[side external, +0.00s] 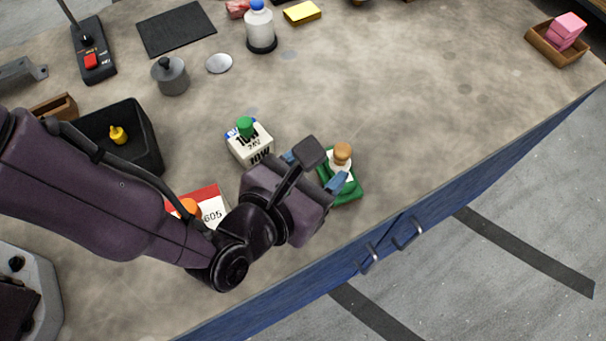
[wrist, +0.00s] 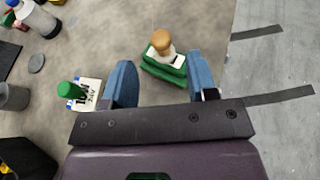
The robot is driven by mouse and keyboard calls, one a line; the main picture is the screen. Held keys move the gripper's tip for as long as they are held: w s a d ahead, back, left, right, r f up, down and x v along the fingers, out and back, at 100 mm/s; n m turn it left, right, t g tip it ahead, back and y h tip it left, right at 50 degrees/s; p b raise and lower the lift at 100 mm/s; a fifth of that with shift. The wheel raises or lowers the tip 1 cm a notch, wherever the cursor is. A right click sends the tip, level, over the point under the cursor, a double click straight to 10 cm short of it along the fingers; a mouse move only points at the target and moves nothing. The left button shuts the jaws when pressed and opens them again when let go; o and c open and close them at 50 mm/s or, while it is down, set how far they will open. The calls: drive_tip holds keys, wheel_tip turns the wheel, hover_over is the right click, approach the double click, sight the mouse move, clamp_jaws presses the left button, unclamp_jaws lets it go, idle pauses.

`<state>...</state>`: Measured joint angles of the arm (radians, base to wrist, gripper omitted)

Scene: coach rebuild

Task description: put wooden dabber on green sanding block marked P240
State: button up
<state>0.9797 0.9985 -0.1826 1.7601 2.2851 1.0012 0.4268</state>
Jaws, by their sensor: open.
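The wooden dabber (side external: 342,154) has a rounded brown top and stands upright on the green sanding block (side external: 351,191). In the wrist view the dabber (wrist: 160,42) rests over the white label on top of the block (wrist: 164,72). The marking on that label is too small to read. My gripper (side external: 314,170) is open and empty beside the block. In the wrist view its blue fingers (wrist: 162,84) are spread apart, with the dabber and block in line with the gap, and neither finger visibly holds the dabber.
A white box with a green cap (side external: 248,142) stands close left of my gripper. A red and white box (side external: 208,205) lies partly behind my arm. A black bin (side external: 130,135) holds a yellow piece. The bench edge is near the block; the bench right of it is clear.

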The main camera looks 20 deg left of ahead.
drive_tip(key=shift+v, duration=1.5)
drive_tip(key=w+a+r+n+g+y, duration=0.1)
drive_tip(key=w+a+r+n+y, duration=0.25)
drive_tip(key=a+r+n, duration=0.4)
drive_tip(key=w+a+r+n+y, duration=0.2)
drive_tip(key=a+r+n+y, duration=0.2)
drive_tip(key=a, duration=0.6)
drive_tip(key=w+a+r+n+g+y, duration=0.1)
drive_tip(key=w+a+r+n+y, duration=0.35)
drive_tip(key=a, duration=0.45)
drive_tip(key=s+a+r+n+g, duration=0.3)
drive_tip(key=s+a+n, duration=0.2)
drive_tip(key=a+n, duration=0.15)
drive_tip(key=s+a+r+n+g, duration=0.2)
drive_tip(key=s+a+r+n, duration=0.1)
drive_tip(key=s+a+n, duration=0.3)
drive_tip(key=s+a+r+n+h, duration=0.2)
drive_tip(key=s+n+h, duration=0.4)
drive_tip(key=n, duration=0.6)
drive_tip(key=s, duration=0.2)
drive_tip(key=shift+s+a+h, duration=0.3)
drive_tip(key=shift+s, duration=0.1)
